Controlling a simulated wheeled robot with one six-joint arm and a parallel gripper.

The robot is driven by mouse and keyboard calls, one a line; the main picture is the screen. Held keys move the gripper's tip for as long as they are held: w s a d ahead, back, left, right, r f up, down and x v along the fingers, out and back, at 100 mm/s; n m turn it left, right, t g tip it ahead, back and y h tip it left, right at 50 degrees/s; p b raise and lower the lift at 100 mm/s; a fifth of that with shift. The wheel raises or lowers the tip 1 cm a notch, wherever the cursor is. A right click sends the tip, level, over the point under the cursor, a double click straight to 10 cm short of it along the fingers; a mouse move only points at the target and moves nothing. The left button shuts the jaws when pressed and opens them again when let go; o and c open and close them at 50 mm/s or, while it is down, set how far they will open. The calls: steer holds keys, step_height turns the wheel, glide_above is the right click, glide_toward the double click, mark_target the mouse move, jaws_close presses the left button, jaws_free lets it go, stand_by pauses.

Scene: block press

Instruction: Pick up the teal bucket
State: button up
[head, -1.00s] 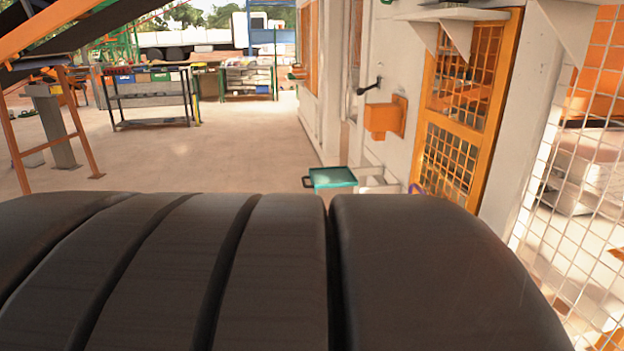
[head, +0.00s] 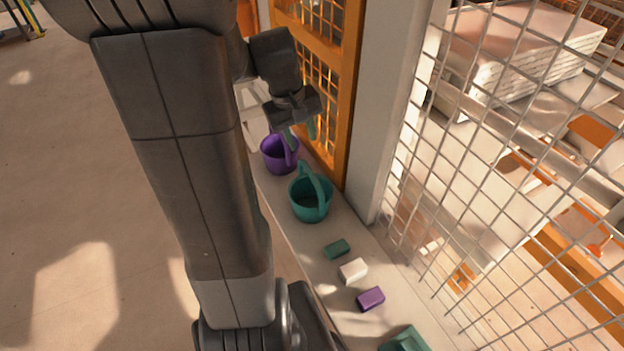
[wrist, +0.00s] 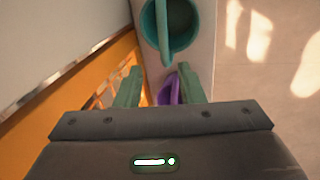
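The teal bucket (head: 308,212) stands upright on a pale ledge, with its handle raised over its opening. In the wrist view the teal bucket (wrist: 150,38) is at the top, ahead of the fingertips, partly cut off by the frame edge. My gripper (head: 300,135) is above the ledge near the purple bucket, further along than the teal bucket. In the wrist view my gripper (wrist: 158,76) has its two green fingers spread apart with nothing held between them. It does not appear to touch the teal bucket.
A purple bucket (head: 278,162) stands close beyond the teal one, below my gripper. A teal block (head: 337,249), a white block (head: 353,271) and a purple block (head: 371,299) lie nearer on the ledge (head: 290,240). An orange mesh door and wire fence (head: 470,180) border the right.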

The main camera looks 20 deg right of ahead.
glide_above(309, 170)
steer(key=f, duration=0.6)
steer(key=shift+w+a+f, duration=0.15)
steer(key=shift+w+a, duration=0.1)
steer(key=shift+a, duration=0.1)
steer(key=shift+s+d+f, duration=0.1)
steer(key=shift+d+f, duration=0.05)
steer(key=shift+f, duration=0.8)
steer(key=shift+s+d+f, duration=0.1)
steer(key=shift+f, duration=0.9)
steer(key=shift+s+d+f, duration=0.1)
steer(key=shift+d+f, duration=0.05)
steer(key=shift+f, duration=0.8)
jaws_close()
